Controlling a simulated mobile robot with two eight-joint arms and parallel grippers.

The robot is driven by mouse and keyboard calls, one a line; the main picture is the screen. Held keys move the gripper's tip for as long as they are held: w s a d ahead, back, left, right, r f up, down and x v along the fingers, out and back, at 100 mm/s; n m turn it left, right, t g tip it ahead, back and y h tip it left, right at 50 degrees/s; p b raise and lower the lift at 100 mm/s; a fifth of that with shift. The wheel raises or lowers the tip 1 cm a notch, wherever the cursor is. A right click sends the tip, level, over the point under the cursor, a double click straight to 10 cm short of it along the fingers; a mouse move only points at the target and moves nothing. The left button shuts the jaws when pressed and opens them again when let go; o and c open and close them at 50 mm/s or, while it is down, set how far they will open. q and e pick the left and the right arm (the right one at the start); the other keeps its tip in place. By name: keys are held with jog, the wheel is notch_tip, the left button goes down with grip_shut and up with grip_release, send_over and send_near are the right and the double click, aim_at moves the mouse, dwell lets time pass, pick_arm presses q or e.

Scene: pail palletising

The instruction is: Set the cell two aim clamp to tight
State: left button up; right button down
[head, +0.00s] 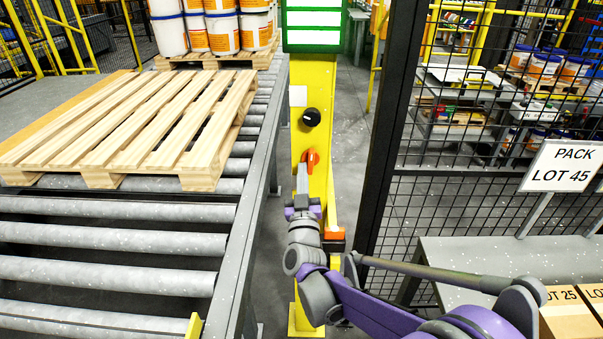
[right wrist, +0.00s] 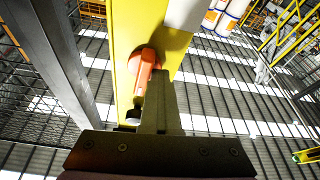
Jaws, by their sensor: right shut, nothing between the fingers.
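An orange clamp lever (head: 312,160) sits on the yellow post (head: 319,189), below a black knob (head: 311,117). In the right wrist view the orange lever (right wrist: 145,75) hangs from its round orange hub on the yellow post (right wrist: 122,45). My right gripper (head: 303,172) is shut and empty, its fingers pointing up at the lever. In the right wrist view the closed fingers (right wrist: 160,98) are right beside the lever; I cannot tell whether they touch it. Any lettering by the clamp is too small to read. My left gripper is not in view.
A roller conveyor (head: 110,235) with an empty wooden pallet (head: 130,120) runs along the left. A lit green-framed panel (head: 314,20) tops the post. An orange-topped box (head: 334,233) is low on the post. A dark mesh fence (head: 385,120) and grey bench (head: 480,262) stand right.

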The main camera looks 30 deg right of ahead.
dwell(0.5)
jog(key=v, duration=1.1)
jog(key=shift+b, duration=0.3)
jog(key=shift+w+d, duration=0.1)
